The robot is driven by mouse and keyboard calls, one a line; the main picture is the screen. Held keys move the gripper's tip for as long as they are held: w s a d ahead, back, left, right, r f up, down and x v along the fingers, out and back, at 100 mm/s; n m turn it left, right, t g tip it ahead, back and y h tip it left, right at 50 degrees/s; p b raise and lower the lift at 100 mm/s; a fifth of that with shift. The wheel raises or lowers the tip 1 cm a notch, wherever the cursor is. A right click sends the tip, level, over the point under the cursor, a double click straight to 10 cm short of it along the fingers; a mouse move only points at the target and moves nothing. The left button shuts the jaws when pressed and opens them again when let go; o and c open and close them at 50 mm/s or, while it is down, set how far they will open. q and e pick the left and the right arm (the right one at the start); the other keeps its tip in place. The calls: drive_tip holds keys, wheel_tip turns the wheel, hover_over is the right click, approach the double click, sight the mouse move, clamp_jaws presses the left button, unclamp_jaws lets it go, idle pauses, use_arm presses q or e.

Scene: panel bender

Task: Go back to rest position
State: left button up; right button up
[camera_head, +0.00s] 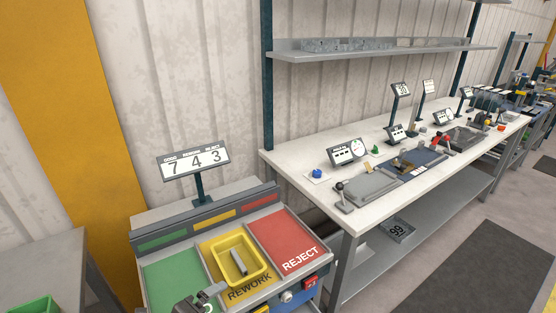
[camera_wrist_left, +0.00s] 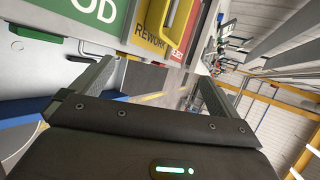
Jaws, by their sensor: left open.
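My left gripper (camera_head: 206,296) is at the bottom of the head view, over the front of the sorting station, at the edge between the green bay (camera_head: 172,284) and the yellow REWORK bay (camera_head: 262,287). In the left wrist view its two fingers (camera_wrist_left: 158,75) are spread apart with nothing between them. A yellow tray (camera_head: 222,243) stands in the REWORK bay. A grey metal part (camera_head: 239,262) lies in the tray, apart from the gripper. My right gripper is not in view.
The red REJECT bay (camera_head: 283,232) is empty. A counter display (camera_head: 195,162) reading 7 4 3 stands behind the bays. A white workbench (camera_head: 300,163) with gauges and fixtures is to the right. A grey table (camera_head: 40,262) is at the left. Open floor lies at the lower right.

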use_arm(q)
drive_tip(key=s+a+f+n+g+y, duration=0.35)
drive_tip(key=s+f+n, duration=0.25)
drive_tip(key=s+n, duration=0.45)
drive_tip(key=s+a+f+n+g+y, duration=0.2)
drive_tip(key=s+a+f+n+g, duration=0.4)
drive_tip(key=n, duration=0.8)
drive_tip(key=s+d+f+t, duration=0.1)
drive_tip(key=s+f, duration=0.2)
drive_tip(key=f, duration=2.3)
drive_tip(key=s+a+f, duration=0.3)
drive_tip(key=s+f, duration=1.2)
drive_tip(key=s, duration=0.1)
drive_tip(key=shift+s+f+m+g, duration=0.35)
drive_tip(key=shift+m+g, duration=0.1)
